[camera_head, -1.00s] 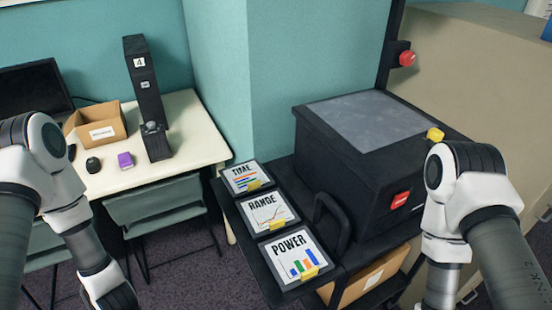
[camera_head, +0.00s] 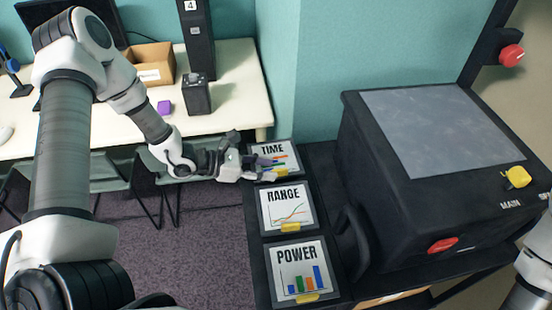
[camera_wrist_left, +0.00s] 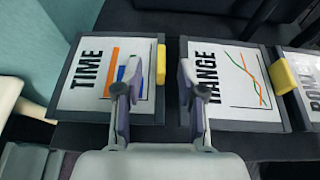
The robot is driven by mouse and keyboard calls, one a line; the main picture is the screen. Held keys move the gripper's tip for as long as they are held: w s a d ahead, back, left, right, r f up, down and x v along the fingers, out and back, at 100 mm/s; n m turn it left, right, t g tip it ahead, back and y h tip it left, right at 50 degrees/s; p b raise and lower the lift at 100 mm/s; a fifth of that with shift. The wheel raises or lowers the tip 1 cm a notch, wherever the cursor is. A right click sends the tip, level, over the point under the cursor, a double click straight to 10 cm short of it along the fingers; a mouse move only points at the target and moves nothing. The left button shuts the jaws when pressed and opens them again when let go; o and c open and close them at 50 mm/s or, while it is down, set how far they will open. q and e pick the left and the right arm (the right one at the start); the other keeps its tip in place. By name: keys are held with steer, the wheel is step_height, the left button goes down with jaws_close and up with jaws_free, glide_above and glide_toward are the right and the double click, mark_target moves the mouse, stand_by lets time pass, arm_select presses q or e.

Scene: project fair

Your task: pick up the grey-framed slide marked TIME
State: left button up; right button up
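The grey-framed TIME slide (camera_head: 274,149) lies flat at the far end of a row on the black shelf, with a yellow tab (camera_wrist_left: 161,64) on one edge. My left gripper (camera_head: 264,169) reaches over its near part and hides some of the chart. In the left wrist view the left gripper (camera_wrist_left: 155,85) is open and empty. One finger is over the TIME chart and the other is over the RANGE slide's edge, with the yellow tab roughly between and just past the tips. Contact cannot be told. My right gripper is out of view.
The RANGE slide (camera_head: 287,208) and POWER slide (camera_head: 300,271) lie nearer in the row. A black machine (camera_head: 405,200) with a handle stands close on the right. A white table (camera_head: 235,96) with a cardboard box (camera_head: 150,63) is at back left.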

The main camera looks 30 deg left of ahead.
mark_target(282, 169)
arm_select(q)
steer(key=x, duration=0.3)
steer(key=p+x, duration=0.1)
steer(key=x, duration=0.1)
steer(key=shift+w+d+r, duration=0.15)
steer(key=shift+w+d, duration=0.05)
steer(key=shift+d, duration=0.2)
steer(key=shift+s+a, duration=0.1)
steer(key=shift+a, duration=0.15)
steer(key=shift+s, duration=0.1)
steer(key=shift+c, duration=1.4)
jaws_close()
steer(key=shift+d, duration=0.1)
steer(key=shift+r, duration=0.1)
